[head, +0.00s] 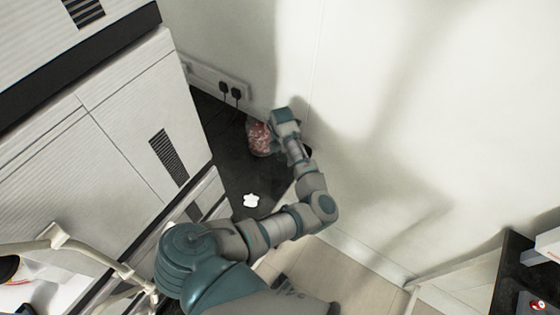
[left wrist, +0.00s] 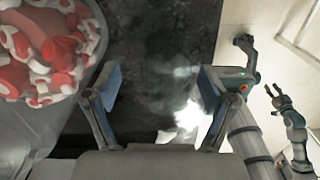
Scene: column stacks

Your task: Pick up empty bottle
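My left gripper (left wrist: 157,82) is open in the left wrist view, its two fingers apart over the dark counter. A faint, clear, glassy shape (left wrist: 172,80) shows between and beyond the fingers. It may be the empty bottle, but its outline is unclear, and I cannot tell if the fingers touch it. In the head view my left gripper (head: 284,126) is at the back of the counter, and its fingers are hard to make out. No bottle shows clearly there. My right gripper (left wrist: 275,97) appears small at the right of the left wrist view, its fingers spread.
A clear jar of red and white sweets (head: 259,138) stands just left of my left gripper, large in the left wrist view (left wrist: 48,48). A small white object (head: 251,200) lies on the dark counter (head: 228,160). A wall and a tall white cabinet (head: 130,110) bound the counter.

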